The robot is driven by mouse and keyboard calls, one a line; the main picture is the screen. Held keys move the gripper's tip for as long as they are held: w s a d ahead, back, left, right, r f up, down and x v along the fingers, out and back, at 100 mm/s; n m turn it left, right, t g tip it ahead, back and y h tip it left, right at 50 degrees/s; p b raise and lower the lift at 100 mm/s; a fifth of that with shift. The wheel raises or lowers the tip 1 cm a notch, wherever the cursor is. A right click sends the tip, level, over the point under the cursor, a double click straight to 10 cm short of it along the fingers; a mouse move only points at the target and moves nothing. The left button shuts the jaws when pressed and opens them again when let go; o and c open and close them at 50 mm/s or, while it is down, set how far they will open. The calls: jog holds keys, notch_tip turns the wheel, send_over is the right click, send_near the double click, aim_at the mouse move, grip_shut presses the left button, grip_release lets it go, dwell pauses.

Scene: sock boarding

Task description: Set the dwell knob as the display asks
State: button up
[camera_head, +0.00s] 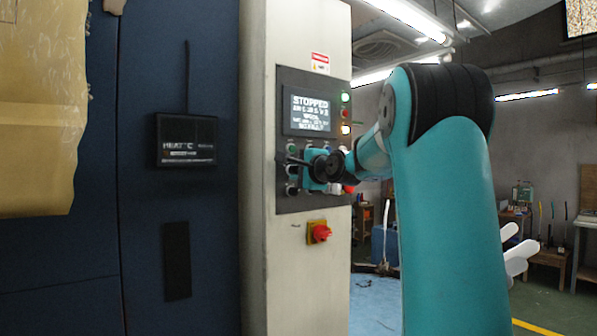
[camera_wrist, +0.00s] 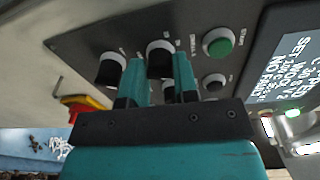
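The display (camera_head: 310,112) reads STOPPED at the top in the head view. Its smaller lines are too blurred to read. In the wrist view, only part of the display (camera_wrist: 286,65) shows at the right edge, turned on its side. A black knob (camera_wrist: 160,62) on a silver base stands at the fingertips of my gripper (camera_wrist: 160,66), with one teal finger on each side. The fingers are apart, but whether they touch the knob is unclear. A similar knob (camera_wrist: 112,69) is left of it. The labels are too blurred to tell which is the dwell knob.
A green button (camera_wrist: 219,43) and a dark button (camera_wrist: 214,82) sit right of the fingers. A red switch on yellow (camera_head: 318,233) is below the panel. Another dark control (camera_wrist: 168,94) is partly hidden between the fingers. A HEAT box (camera_head: 186,140) hangs left.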

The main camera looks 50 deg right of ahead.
jog(key=o, duration=0.4)
jog(key=shift+r, duration=0.1)
jog(key=shift+c, duration=0.2)
jog(key=shift+s, duration=0.1)
jog(key=b+v, duration=0.5)
jog(key=v, duration=1.2)
jog(key=shift+s, duration=0.1)
